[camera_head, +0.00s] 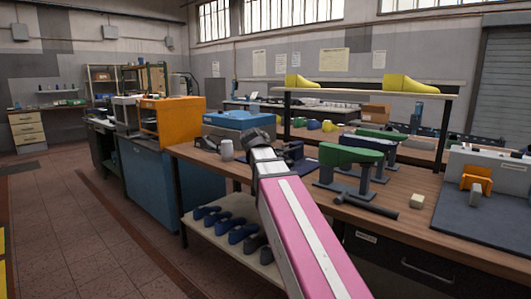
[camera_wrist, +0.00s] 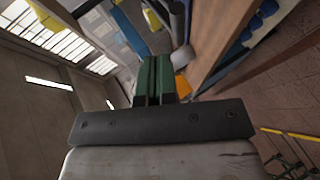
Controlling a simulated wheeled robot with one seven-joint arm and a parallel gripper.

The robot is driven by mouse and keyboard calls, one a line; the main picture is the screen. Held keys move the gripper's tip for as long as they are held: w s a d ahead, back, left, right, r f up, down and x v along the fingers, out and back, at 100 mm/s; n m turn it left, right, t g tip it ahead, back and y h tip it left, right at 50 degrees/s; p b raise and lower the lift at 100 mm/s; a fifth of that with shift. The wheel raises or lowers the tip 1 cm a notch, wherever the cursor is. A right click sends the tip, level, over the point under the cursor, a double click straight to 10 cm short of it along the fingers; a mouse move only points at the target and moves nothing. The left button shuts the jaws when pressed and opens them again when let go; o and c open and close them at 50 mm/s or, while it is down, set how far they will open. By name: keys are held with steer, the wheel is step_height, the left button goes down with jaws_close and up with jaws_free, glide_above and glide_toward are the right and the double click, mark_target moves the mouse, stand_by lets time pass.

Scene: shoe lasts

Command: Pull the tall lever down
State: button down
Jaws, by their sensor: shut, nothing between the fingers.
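I cannot pick out a tall lever with certainty in either view. My gripper (camera_head: 250,135) is at the far end of my pink and white arm, over the left part of the workbench and well left of that machine. In the wrist view its fingers (camera_wrist: 156,65) look green and lie together, with nothing seen between them. The arm hides part of the bench.
Yellow lasts (camera_head: 410,83) sit on a raised shelf. Floor (camera_head: 85,225) is open at left.

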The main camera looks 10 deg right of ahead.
steer(key=shift+v, duration=1.35)
steer(key=shift+a+f, duration=0.1)
steer(key=shift+f, duration=0.05)
steer(key=s+d+f+m+g+y, duration=0.1)
steer(key=s+f+m+g, duration=0.2)
steer(key=f, duration=1.1)
steer(key=s+d+f+m+g+y, duration=0.1)
steer(key=s+f+m+g, duration=0.2)
steer(key=f, duration=1)
steer(key=s+f+m+g+y, duration=0.1)
steer(key=s+f+m+g, duration=0.1)
steer(key=s+f, duration=0.5)
steer(key=s+a+f+m+g+y, duration=0.1)
steer(key=s+f+g, duration=0.3)
steer(key=s+f, duration=0.4)
step_height(320, 180, down, 4)
steer(key=shift+f+m+y, duration=0.2)
steer(key=shift+m+y, duration=0.3)
steer(key=shift+m, duration=0.3)
steer(key=shift+a, duration=0.15)
